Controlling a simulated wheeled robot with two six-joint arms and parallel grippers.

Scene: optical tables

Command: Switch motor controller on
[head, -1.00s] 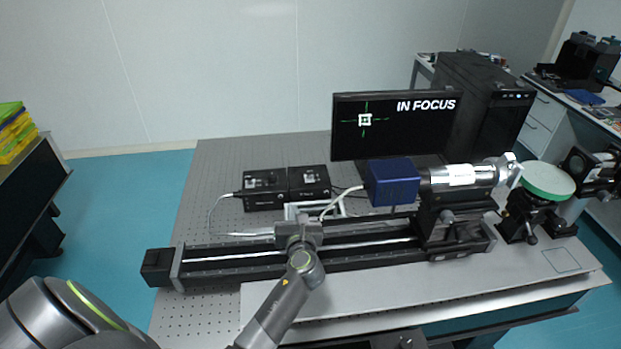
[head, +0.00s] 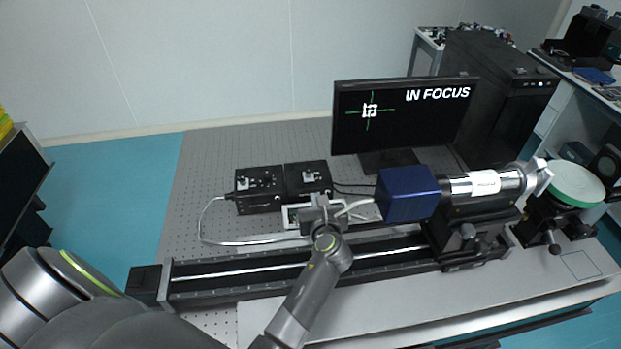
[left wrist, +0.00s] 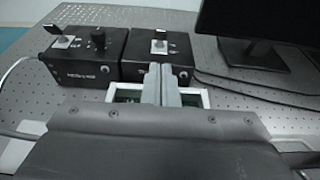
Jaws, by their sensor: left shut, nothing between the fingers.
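Two black controller boxes stand side by side on the perforated table; their labels are too small to read, so I cannot tell which is the motor controller. The left box (head: 258,189) has a small switch and a knob on top and also shows in the left wrist view (left wrist: 82,68). The right box (head: 307,179) has a single switch (left wrist: 158,46) on top. My left gripper (left wrist: 161,74) is shut and empty, its fingertips in front of the right box, low against its front face in the picture; contact cannot be told. My right gripper is not in view.
A long black rail (head: 220,280) crosses the table in front of the boxes, with a blue camera block (head: 407,194) to the right. A monitor (head: 400,115) stands behind. Cables run beside the boxes.

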